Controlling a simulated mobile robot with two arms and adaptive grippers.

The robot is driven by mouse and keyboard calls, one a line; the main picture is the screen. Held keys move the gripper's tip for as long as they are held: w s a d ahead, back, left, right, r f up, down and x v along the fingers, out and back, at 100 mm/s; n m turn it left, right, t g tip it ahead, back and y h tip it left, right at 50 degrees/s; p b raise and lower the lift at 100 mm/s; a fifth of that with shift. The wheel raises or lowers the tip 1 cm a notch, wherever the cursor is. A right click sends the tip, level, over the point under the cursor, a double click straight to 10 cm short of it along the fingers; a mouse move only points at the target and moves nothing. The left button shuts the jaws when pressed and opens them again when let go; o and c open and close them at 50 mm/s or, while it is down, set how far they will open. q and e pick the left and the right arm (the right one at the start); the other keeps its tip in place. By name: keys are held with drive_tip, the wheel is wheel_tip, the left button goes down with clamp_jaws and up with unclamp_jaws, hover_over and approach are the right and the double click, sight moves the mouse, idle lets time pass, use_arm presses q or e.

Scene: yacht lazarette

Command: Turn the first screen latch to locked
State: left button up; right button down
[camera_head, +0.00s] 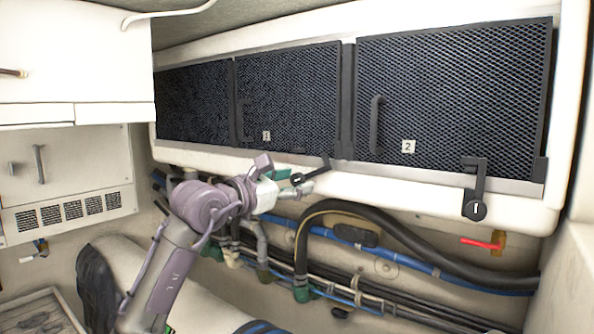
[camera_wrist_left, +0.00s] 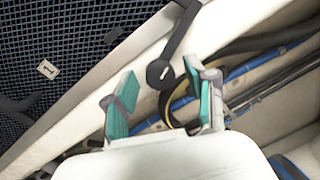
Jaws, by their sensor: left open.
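The first screen (camera_head: 290,95), a dark mesh panel with a "1" label (camera_head: 266,135), is closed in the head view; its mesh also fills the upper left of the left wrist view (camera_wrist_left: 50,35). Its latch has a black round knob (camera_head: 297,179) with a light mark, and an arm slanting up right to the screen's lower right corner. My left gripper (camera_head: 294,184) is at this latch. In the left wrist view the knob (camera_wrist_left: 160,74) lies between the teal fingers (camera_wrist_left: 160,95), which stand apart with visible gaps. My right gripper is not in view.
Screen 2 (camera_head: 450,95) has a similar latch (camera_head: 475,209) with its arm upright. Below the pale ledge run black hoses (camera_head: 400,240), blue pipes and a red valve handle (camera_head: 482,243). White cabinets (camera_head: 75,60) stand at the left.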

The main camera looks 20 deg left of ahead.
use_arm(q)
drive_tip(key=shift+w+d, duration=0.35)
drive_tip(key=shift+w, duration=0.3)
clamp_jaws()
